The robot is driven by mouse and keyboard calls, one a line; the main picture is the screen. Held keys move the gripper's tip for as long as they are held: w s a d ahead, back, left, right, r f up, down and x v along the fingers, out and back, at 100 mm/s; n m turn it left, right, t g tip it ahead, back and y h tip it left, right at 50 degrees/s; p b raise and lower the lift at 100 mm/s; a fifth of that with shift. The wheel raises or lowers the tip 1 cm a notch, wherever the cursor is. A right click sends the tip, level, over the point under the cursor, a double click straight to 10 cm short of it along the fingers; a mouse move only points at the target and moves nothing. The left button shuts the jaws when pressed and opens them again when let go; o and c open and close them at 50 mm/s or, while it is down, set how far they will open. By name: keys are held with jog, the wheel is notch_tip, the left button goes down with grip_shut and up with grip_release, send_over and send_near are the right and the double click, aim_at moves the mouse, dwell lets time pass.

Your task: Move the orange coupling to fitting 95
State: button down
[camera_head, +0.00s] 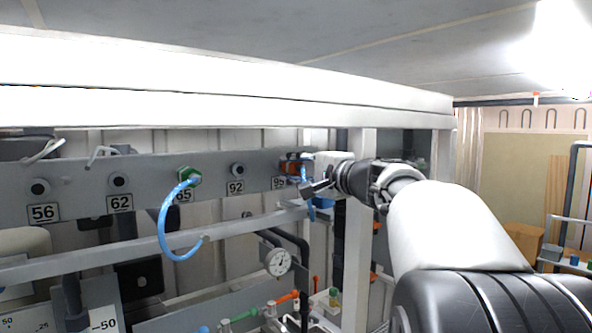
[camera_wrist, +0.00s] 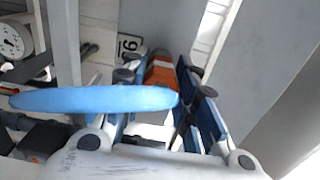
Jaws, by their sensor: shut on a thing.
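The orange coupling (camera_head: 291,167) is at the panel just above the label 95 (camera_head: 279,183), at the right end of the row. In the wrist view the coupling (camera_wrist: 161,70) lies between the fingers of my gripper (camera_wrist: 160,82), which is shut on it. In the head view my gripper (camera_head: 306,172) reaches it from the right. A blue hose (camera_wrist: 95,99) crosses in front of the fingers in the wrist view. Fitting 95 itself is hidden behind the coupling and gripper, so I cannot tell whether the coupling is seated on it.
A green coupling (camera_head: 189,176) with a looping blue hose (camera_head: 163,232) is at fitting 65. Fittings 56 (camera_head: 39,187), 62 (camera_head: 119,180) and 92 (camera_head: 237,170) are bare. A white upright post (camera_head: 360,235) stands close below my wrist. A gauge (camera_head: 277,262) is lower down.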

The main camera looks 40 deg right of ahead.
jog(key=shift+w, duration=0.55)
jog(key=c, duration=1.2)
grip_release()
jog(key=s, duration=1.2)
jog(key=shift+d, duration=0.2)
jog(key=shift+w, duration=0.1)
